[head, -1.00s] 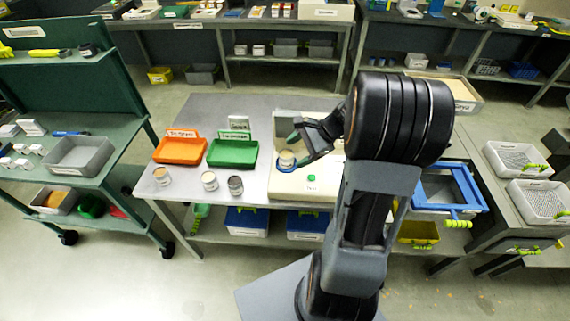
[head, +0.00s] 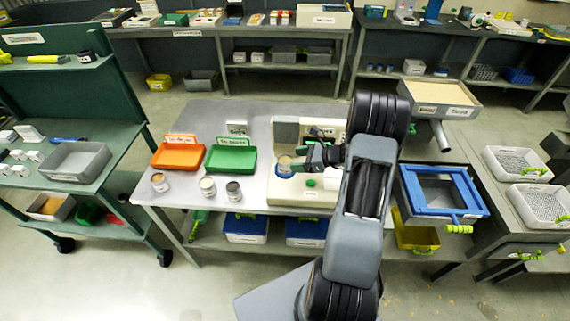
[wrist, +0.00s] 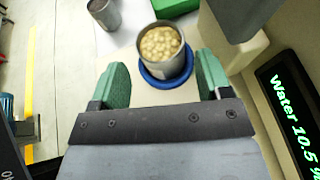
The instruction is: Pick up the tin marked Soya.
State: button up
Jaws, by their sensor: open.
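A metal tin (head: 285,165) of pale beans stands upright on a blue round pad (wrist: 186,68) of the cream instrument. It also shows in the wrist view (wrist: 160,66), where no label on it is readable. My gripper (head: 300,158) is open, with its green fingers coming from the right of this tin; in the wrist view they (wrist: 162,72) lie either side of its near part. Three other tins stand at the table's front left: one with tan contents (head: 160,183), a pale one (head: 208,187) and a darker one (head: 233,192). Their labels are too small to read.
An orange tray (head: 178,157) and a green tray (head: 231,160) with label cards stand behind the loose tins. The instrument's upright back (head: 285,133) rises behind the pad; its display (wrist: 295,115) reads "Water 10.5 %". A blue frame (head: 440,190) is at the right.

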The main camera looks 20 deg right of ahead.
aim_at(290, 160)
jog(key=shift+p+x, duration=0.85)
jog(key=shift+x, duration=1.95)
jog(key=c, duration=0.7)
